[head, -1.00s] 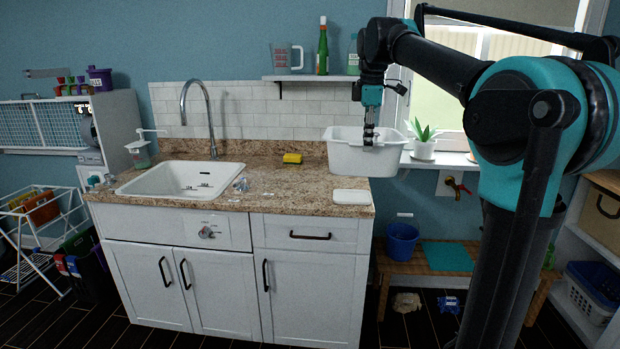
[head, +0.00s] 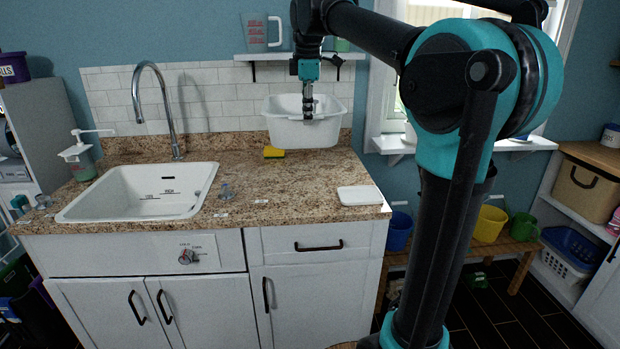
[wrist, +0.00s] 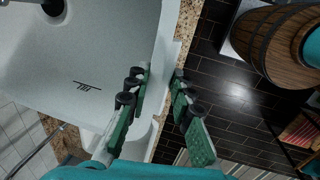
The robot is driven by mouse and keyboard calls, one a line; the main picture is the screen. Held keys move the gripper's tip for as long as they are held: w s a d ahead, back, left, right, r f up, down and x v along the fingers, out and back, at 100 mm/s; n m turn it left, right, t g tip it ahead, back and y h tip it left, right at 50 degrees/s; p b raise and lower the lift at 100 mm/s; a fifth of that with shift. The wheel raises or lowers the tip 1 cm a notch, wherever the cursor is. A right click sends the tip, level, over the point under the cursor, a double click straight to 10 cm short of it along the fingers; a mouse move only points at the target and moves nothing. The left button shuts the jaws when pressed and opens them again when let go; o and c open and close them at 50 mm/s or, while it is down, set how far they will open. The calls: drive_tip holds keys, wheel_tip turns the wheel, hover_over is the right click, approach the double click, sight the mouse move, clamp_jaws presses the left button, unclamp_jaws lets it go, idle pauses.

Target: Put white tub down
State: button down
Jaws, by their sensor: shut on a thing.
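The white tub (head: 300,132) is upright over the back right part of the granite counter (head: 290,184), in front of the tiled wall. I cannot tell whether its bottom touches the counter. My gripper (head: 307,112) is shut on the tub's near rim from above. The wrist view shows my gripper's two green fingers (wrist: 165,100) on either side of a white edge. A large white surface with a dark round spot fills the upper left there; I cannot tell for sure whether it is the tub's inside.
A yellow sponge (head: 273,152) lies at the tub's lower left. The white sink (head: 140,194) and tall tap (head: 160,105) are to the left. A flat white item (head: 360,195) lies at the counter's right end. Counter between sink and flat item is mostly clear.

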drive_tip(key=s+x, duration=0.2)
drive_tip(key=x, duration=0.7)
drive_tip(key=s+f+x, duration=0.1)
drive_tip(key=s+x, duration=0.1)
drive_tip(key=x, duration=0.8)
drive_tip(key=shift+f, duration=0.15)
drive_tip(key=c, duration=1.3)
unclamp_jaws()
drive_tip(key=shift+d, duration=0.1)
drive_tip(key=v, duration=1.2)
drive_tip(key=s+d+f+m, duration=0.4)
drive_tip(key=s+f+m, duration=0.2)
drive_tip(key=f, duration=0.4)
drive_tip(key=s+d+f+m+t, duration=0.1)
drive_tip(key=s+d+f+m, duration=0.2)
drive_tip(key=s+f+m, duration=0.3)
drive_tip(key=s+d+f+m, duration=0.4)
drive_tip(key=s+f, duration=0.6)
drive_tip(key=f, duration=0.6)
drive_tip(key=shift+s+d+m+t, duration=0.3)
drive_tip(key=shift+m+t, duration=0.1)
drive_tip(key=shift+m, duration=0.6)
